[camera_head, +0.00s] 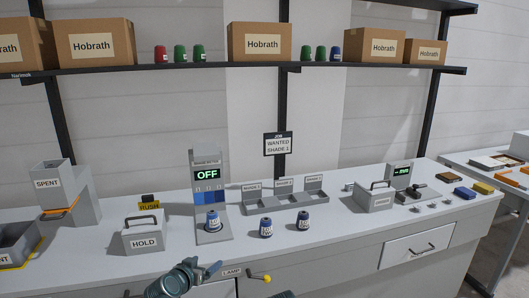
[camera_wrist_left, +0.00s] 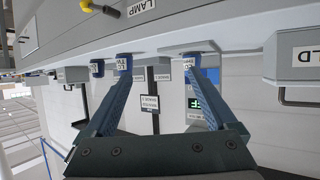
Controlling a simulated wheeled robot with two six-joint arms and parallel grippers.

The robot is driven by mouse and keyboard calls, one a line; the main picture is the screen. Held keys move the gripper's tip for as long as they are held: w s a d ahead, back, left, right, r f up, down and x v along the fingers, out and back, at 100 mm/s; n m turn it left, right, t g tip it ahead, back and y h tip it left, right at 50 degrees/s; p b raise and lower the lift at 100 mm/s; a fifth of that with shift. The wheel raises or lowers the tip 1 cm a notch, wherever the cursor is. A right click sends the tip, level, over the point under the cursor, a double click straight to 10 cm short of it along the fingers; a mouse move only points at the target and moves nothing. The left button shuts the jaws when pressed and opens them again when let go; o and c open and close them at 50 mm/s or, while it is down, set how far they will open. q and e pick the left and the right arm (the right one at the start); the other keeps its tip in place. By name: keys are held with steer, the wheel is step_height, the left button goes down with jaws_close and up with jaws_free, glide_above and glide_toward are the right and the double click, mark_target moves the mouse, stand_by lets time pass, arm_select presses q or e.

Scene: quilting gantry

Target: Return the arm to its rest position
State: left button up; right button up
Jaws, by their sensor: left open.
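My left gripper (camera_head: 205,268) is in front of the bench's front edge, low in the head view. It is open and empty. In the left wrist view, which is upside down, its two blue-grey fingers (camera_wrist_left: 163,62) stand wide apart with nothing between the tips. The bench front and several bench items show beyond them.
The bench (camera_head: 340,222) carries a grey HOLD box (camera_head: 144,236), a stand reading OFF (camera_head: 208,174), one spool (camera_head: 213,222) on the stand and two spools (camera_head: 266,228) beside it. A yellow-tipped lamp lever (camera_head: 261,279) sticks out of the bench front near my gripper.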

arm_select(q)
steer(key=s+d+f+m+g+p, duration=0.1)
steer(key=s+d+f+g, duration=0.25)
steer(key=s+d, duration=0.2)
steer(key=s+d+f+m+g, duration=0.1)
steer(key=s+d+f+g, duration=0.25)
steer(key=d, duration=0.25)
steer(key=s+f+g+y, duration=0.1)
steer(key=s+g+y, duration=0.1)
steer(key=s, duration=0.5)
steer(key=s+f+g+y+p, duration=0.1)
steer(key=s+f+g+y, duration=0.1)
steer(key=s+g, duration=0.2)
steer(key=s+d, duration=0.1)
steer(key=s, duration=0.2)
steer(key=shift+s+n+y, duration=0.25)
steer(key=shift+n+y, duration=0.05)
